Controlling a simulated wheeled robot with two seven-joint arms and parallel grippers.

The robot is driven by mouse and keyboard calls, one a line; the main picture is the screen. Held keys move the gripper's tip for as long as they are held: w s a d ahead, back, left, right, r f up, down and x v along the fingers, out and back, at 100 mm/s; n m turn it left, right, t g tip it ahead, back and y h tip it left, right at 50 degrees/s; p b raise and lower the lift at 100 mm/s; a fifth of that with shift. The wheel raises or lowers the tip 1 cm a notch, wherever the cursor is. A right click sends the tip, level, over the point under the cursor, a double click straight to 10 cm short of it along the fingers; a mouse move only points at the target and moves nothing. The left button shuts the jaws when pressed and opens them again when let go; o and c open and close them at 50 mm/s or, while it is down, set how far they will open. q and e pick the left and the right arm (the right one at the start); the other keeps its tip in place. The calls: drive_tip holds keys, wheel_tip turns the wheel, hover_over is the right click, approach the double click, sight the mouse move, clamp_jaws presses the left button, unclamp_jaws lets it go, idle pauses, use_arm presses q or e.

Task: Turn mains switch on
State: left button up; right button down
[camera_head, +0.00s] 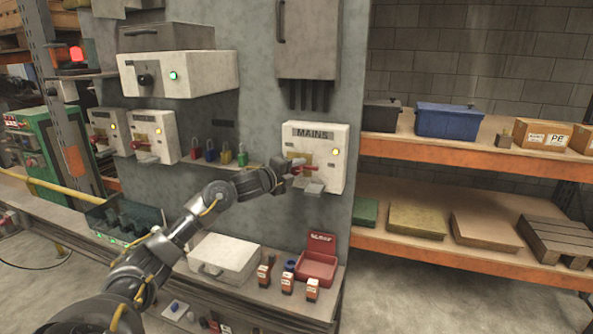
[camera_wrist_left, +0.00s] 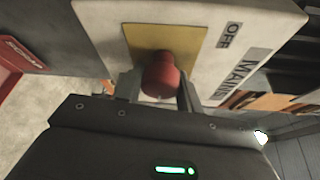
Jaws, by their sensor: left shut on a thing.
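The mains switch box (camera_head: 323,142) is a pale box labelled MAINS on the grey panel, with a yellow plate and a lit yellow lamp. My left gripper (camera_head: 297,172) reaches it from the left and is shut on the red switch handle (camera_head: 311,169). In the left wrist view the red handle (camera_wrist_left: 161,75) sits between my fingers, in front of the yellow plate (camera_wrist_left: 165,45). The word OFF (camera_wrist_left: 229,35) shows beside the plate. The handle's exact angle is partly hidden by the gripper. My right gripper is not in view.
Similar boxes with red handles (camera_head: 150,137) and several coloured padlocks (camera_head: 225,153) are to the left. Below stand a white case (camera_head: 224,261) and a red SCRAP bin (camera_head: 317,262). Shelves (camera_head: 420,147) with bins and boxes fill the right.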

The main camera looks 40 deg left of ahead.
use_arm(q)
drive_tip(key=shift+f, duration=0.1)
idle(0.5)
drive_tip(key=o, duration=1)
drive_tip(key=shift+s+a+b, duration=0.1)
drive_tip(key=shift+s+b, duration=0.2)
drive_tip(key=shift+s, duration=0.2)
drive_tip(key=s+b, duration=0.1)
drive_tip(key=s, duration=0.2)
drive_tip(key=s+b, duration=0.2)
drive_tip(key=s, duration=0.1)
drive_tip(key=s+r+b, duration=0.1)
drive_tip(key=s, duration=0.2)
drive_tip(key=shift+s+a, duration=0.15)
drive_tip(key=shift+s, duration=0.25)
